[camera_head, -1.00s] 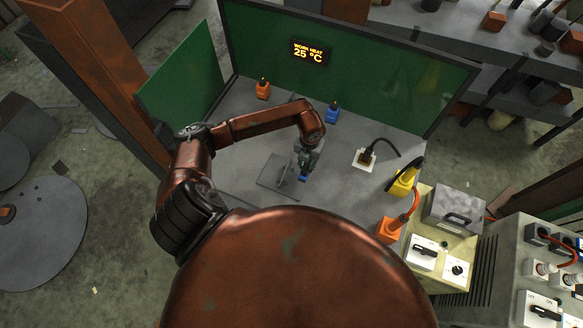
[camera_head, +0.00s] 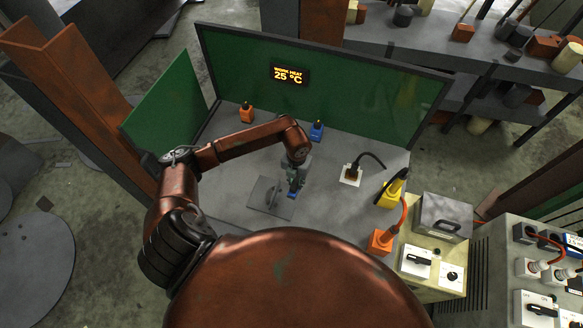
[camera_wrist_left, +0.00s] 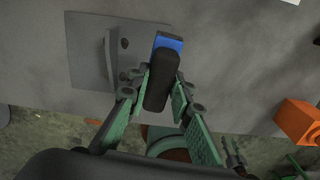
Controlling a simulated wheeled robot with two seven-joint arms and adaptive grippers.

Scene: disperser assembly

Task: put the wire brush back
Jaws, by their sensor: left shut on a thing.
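My left gripper (camera_head: 296,178) is shut on a black and blue piece, which looks like the wire brush (camera_wrist_left: 163,72). In the left wrist view its black part lies between the fingers (camera_wrist_left: 160,88) and its blue end points away from the wrist. In the head view only a small blue part (camera_head: 292,194) shows below the fingers. The brush is beside a flat grey plate (camera_head: 262,197) with an upright bracket; the plate also shows in the left wrist view (camera_wrist_left: 88,58). I cannot tell whether the brush touches the table. My right gripper is out of view.
A blue piece (camera_head: 317,132) and an orange piece (camera_head: 247,115) stand towards the back of the table. Green panels (camera_head: 340,75) close the back and left.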

